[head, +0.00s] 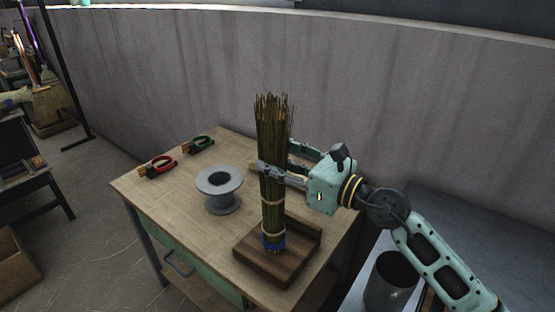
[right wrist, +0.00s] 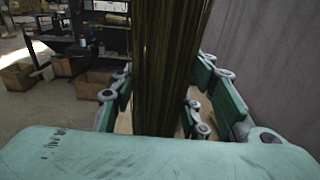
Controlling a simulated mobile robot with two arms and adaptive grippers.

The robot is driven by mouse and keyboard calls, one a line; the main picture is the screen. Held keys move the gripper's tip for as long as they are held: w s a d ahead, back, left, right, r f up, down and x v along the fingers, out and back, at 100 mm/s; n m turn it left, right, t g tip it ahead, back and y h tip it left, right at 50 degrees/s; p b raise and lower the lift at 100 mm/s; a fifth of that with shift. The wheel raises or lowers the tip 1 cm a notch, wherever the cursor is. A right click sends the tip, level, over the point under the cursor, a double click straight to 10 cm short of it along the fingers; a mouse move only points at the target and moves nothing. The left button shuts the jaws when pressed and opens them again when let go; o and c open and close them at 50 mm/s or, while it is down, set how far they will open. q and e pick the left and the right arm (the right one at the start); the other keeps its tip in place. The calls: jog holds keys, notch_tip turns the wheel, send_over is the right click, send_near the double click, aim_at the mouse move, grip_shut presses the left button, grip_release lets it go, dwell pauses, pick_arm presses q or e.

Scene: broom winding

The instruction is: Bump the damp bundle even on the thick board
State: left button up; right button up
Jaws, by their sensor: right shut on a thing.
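The bundle (head: 271,200) of dark greenish-brown stalks stands upright over the thick board (head: 290,255) in the head view. It has light ties around it and a blue band near its lower end. Its lower end looks to be at the board, but I cannot tell whether it touches. My right gripper (head: 272,172) comes from the right and is shut on the bundle at about mid-height. In the right wrist view the bundle (right wrist: 165,70) runs between the two green fingers. The upper stalk ends look slightly uneven. My left gripper does not show.
A grey spool (head: 220,192) stands on the wooden table (head: 195,240) left of the board. Red-handled pliers (head: 158,167) and green-handled pliers (head: 199,145) lie at the table's far left. A dark bucket (head: 390,282) is at the right. A grey wall stands behind.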

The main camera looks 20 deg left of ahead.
aim_at(283, 149)
jog(key=shift+f+b, duration=0.4)
jog(key=shift+f, duration=0.3)
notch_tip(283, 149, up, 5)
jog(key=p, duration=0.5)
jog(key=shift+r, duration=0.15)
jog(key=shift+f+b, duration=2.35)
jog(key=shift+f, duration=0.35)
jog(key=shift+r, duration=0.1)
